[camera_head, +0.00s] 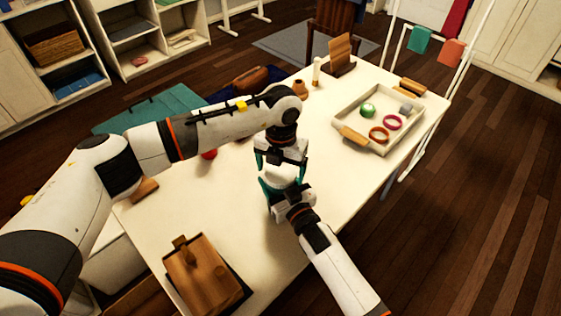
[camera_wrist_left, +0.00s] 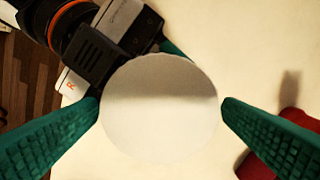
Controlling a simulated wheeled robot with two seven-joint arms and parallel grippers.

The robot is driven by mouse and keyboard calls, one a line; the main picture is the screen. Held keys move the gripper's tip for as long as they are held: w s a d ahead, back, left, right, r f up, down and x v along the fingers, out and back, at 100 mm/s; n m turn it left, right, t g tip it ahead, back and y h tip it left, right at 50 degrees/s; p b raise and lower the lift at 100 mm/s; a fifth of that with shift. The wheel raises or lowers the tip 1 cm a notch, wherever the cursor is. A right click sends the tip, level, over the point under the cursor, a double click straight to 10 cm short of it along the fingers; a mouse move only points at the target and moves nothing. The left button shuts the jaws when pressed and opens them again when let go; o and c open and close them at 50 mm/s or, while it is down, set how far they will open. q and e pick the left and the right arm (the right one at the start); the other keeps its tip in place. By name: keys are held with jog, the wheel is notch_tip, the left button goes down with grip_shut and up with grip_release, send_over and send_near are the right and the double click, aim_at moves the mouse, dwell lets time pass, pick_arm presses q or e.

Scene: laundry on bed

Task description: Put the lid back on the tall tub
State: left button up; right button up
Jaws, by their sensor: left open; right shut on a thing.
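A round white thing (camera_head: 281,174) stands at the table's middle, between the teal fingers of my left gripper (camera_head: 280,184). In the left wrist view its round white top (camera_wrist_left: 160,120) fills the gap between the open fingers. I cannot tell whether this is the lid or the top of the tall tub. My left gripper points down over it and is open. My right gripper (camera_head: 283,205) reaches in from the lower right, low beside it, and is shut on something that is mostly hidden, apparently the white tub. In the left wrist view the right gripper (camera_wrist_left: 125,45) is at the upper left.
A shallow tray (camera_head: 348,113) with a green ball (camera_head: 368,110) and rings lies at the far right of the table (camera_head: 240,225). A wooden box (camera_head: 203,272) is at the near left. A red thing (camera_wrist_left: 282,150) lies close by in the left wrist view.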

pick_arm(q)
jog(key=c, duration=0.9)
jog(key=o, duration=1)
jog(key=shift+c, duration=0.2)
jog(key=shift+r, duration=2.3)
jog(key=shift+o, duration=0.9)
